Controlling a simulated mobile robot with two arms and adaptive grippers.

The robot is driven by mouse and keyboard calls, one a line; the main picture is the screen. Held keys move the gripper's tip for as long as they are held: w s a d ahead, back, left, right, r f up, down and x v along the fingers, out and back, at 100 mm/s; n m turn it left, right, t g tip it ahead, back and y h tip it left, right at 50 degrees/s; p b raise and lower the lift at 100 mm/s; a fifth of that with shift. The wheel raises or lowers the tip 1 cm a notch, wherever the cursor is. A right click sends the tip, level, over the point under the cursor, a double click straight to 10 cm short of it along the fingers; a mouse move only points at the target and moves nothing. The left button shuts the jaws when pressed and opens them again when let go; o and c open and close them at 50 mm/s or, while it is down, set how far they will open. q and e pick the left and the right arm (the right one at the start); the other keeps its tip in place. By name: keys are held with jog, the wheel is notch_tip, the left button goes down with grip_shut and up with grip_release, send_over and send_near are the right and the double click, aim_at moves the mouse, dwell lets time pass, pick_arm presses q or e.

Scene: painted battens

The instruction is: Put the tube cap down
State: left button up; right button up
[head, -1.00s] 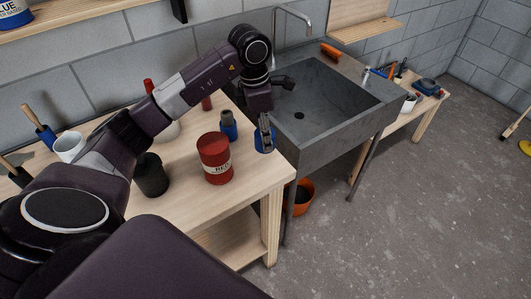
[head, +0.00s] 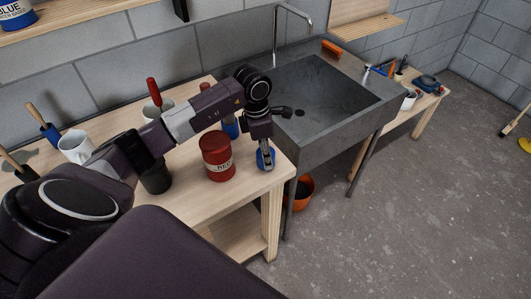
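The blue tube cap (head: 260,159) is at the front right corner of the wooden table, in the fingers of my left gripper (head: 266,163). The gripper points down and its fingers cover part of the cap. The cap is at or very close to the table top; I cannot tell whether it touches. A blue tube-like container (head: 231,128) stands farther back, partly hidden by my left arm. My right gripper is out of view.
A red tin (head: 217,158) stands left of the gripper on the table (head: 232,194). A black cup (head: 155,177) and white mugs (head: 75,147) are farther left. The grey sink (head: 318,140) adjoins on the right.

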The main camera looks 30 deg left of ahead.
pick_arm(q)
jog(key=o, duration=0.6)
jog(key=shift+f, duration=0.1)
jog(key=o, duration=0.3)
jog(key=shift+o, duration=0.2)
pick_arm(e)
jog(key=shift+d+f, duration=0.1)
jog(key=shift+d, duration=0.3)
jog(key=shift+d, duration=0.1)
pick_arm(q)
jog(key=shift+r, duration=0.3)
notch_tip(320, 180, up, 12)
jog(key=s+a+b, duration=0.1)
jog(key=b, duration=0.2)
jog(key=shift+f, duration=0.15)
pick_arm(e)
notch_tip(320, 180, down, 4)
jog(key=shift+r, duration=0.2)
